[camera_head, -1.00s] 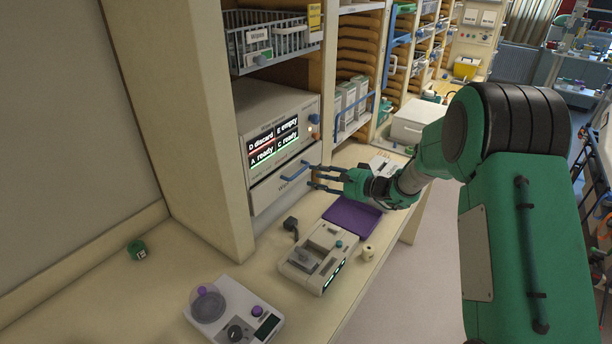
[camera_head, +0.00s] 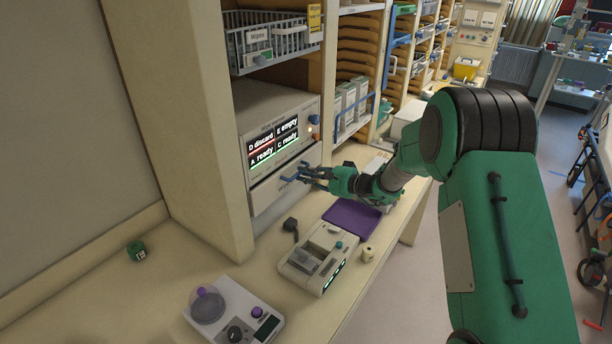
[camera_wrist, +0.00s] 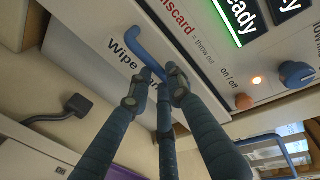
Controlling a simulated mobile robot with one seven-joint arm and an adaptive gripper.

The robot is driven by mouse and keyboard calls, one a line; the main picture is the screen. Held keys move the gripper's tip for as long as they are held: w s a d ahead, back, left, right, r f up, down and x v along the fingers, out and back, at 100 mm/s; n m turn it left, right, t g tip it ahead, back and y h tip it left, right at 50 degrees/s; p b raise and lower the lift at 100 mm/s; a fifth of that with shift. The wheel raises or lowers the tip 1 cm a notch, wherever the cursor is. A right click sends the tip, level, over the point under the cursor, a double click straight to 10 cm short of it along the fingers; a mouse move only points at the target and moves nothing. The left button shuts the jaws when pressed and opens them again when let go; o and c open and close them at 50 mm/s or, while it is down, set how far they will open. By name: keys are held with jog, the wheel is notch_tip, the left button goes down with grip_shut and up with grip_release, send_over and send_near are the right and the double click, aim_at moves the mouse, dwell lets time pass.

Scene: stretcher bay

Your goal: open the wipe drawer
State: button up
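The wipe drawer (camera_head: 275,192) is the pale front below the display panel in the head view, closed as far as I can see. In the wrist view its label, starting "Wipe" (camera_wrist: 122,52), is partly covered by my fingers. Its blue handle (camera_wrist: 146,50) runs diagonally across the front. My gripper (camera_head: 297,175) is at the handle. In the wrist view my fingertips (camera_wrist: 158,78) sit on both sides of the handle's lower end, close together. Whether they press on it is not clear.
Above the drawer is a display panel (camera_head: 274,142), with an orange knob and a blue knob (camera_wrist: 296,74) nearby. On the bench below are a purple tray (camera_head: 352,218), a grey device (camera_head: 318,258), a small white roll (camera_head: 368,254) and a scale (camera_head: 235,312).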

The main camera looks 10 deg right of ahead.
grip_shut()
jog(key=f+b+v, duration=0.3)
jog(key=b+v, duration=0.1)
jog(key=v, duration=1.2)
jog(key=s+d+f+b+v, duration=0.1)
jog(key=f+b+v, duration=0.2)
jog(key=v, duration=1.4)
jog(key=shift+s+d+f+b, duration=0.25)
jog(key=shift+s+f+b, duration=0.1)
jog(key=shift+f, duration=0.2)
jog(key=o, duration=0.9)
grip_release()
jog(key=shift+w, duration=0.1)
jog(key=shift+d, duration=0.1)
jog(key=v, duration=1.2)
